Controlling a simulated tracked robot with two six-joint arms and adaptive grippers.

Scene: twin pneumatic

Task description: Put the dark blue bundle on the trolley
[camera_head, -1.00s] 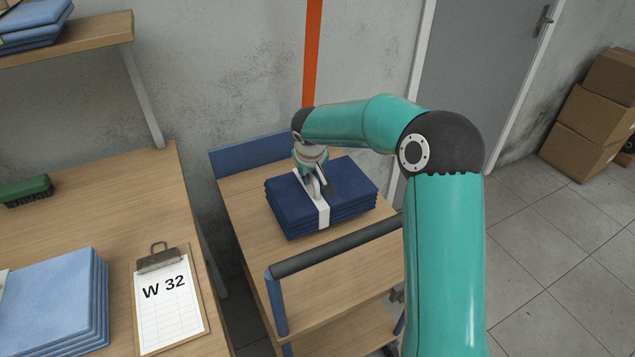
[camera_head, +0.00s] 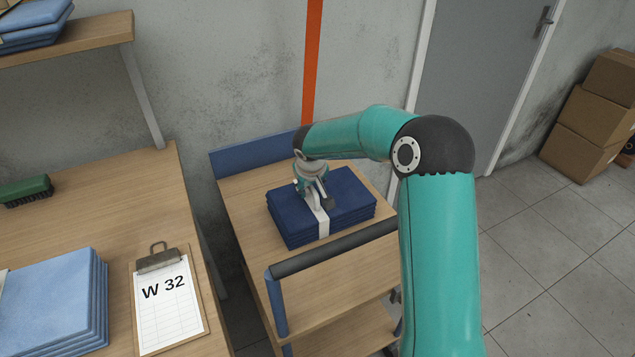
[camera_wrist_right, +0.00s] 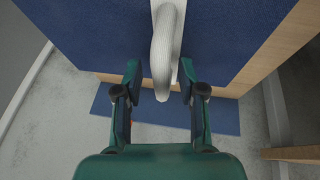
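The dark blue bundle (camera_head: 346,196), a stack of folded cloth with a white band (camera_head: 322,222), lies flat on the wooden top of the trolley (camera_head: 250,200) and appears to rest on it. My right gripper (camera_head: 318,196) is just above the band at the bundle's middle. In the right wrist view the bundle (camera_wrist_right: 225,35) fills the top, with a pale loop handle (camera_wrist_right: 165,50) on the band. My right gripper's fingers (camera_wrist_right: 161,82) stand apart on either side of the loop, with gaps showing. My left gripper is out of view.
A dark push bar (camera_head: 330,250) crosses the trolley's near side, and a blue panel (camera_head: 255,152) stands at its back. On the left table are a light blue stack (camera_head: 45,305), a clipboard (camera_head: 170,305) and a green brush (camera_head: 25,190). Cardboard boxes (camera_head: 590,120) stand far right.

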